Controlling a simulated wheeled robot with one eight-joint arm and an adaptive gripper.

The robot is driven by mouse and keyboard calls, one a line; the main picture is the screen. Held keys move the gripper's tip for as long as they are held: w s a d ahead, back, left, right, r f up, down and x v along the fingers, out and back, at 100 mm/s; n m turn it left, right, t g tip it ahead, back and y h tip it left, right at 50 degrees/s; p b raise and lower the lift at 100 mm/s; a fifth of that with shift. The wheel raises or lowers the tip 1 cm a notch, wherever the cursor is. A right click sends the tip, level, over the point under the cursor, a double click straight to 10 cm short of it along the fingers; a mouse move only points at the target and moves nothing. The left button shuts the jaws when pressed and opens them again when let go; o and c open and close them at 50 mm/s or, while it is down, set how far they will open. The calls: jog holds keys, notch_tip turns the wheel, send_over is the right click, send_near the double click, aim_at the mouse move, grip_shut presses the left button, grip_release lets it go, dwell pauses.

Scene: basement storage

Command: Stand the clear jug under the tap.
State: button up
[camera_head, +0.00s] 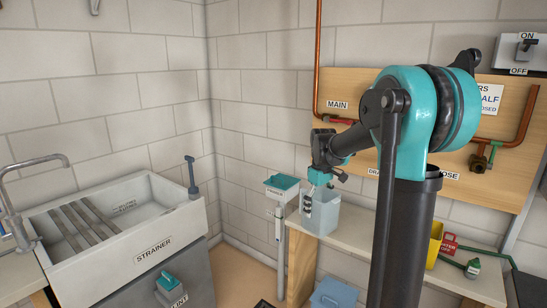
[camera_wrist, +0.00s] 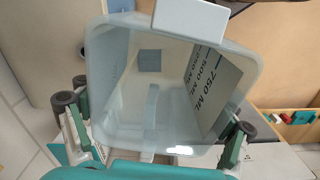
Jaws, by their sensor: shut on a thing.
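The clear jug (camera_head: 323,215) is a pale bluish see-through container, roughly upright, at the left end of the bench in the head view. I cannot tell whether its base touches the bench. My gripper (camera_head: 317,192) is shut on it at the upper part. The wrist view looks into the jug (camera_wrist: 185,25) from above, with 750 ML and 500 ML marks on its wall and the gripper's fingers (camera_wrist: 160,130) on both sides. A curved metal tap (camera_head: 35,162) stands at the sink on the left. My arm hides part of the pipe board.
The sink (camera_head: 125,243), labelled STRAINER, stands left. A small teal-topped stand (camera_head: 282,183) is beside the jug. A yellow container (camera_head: 435,243) and red tag sit right on the bench (camera_head: 350,240). A blue bin (camera_head: 333,296) is below.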

jog(key=d+f+m, duration=0.1)
jog(key=f+m, duration=0.3)
jog(key=f, duration=0.7)
jog(key=w+d+f+m, duration=0.1)
jog(key=f+m, duration=0.3)
jog(key=f, duration=0.8)
jog(key=shift+d, duration=0.6)
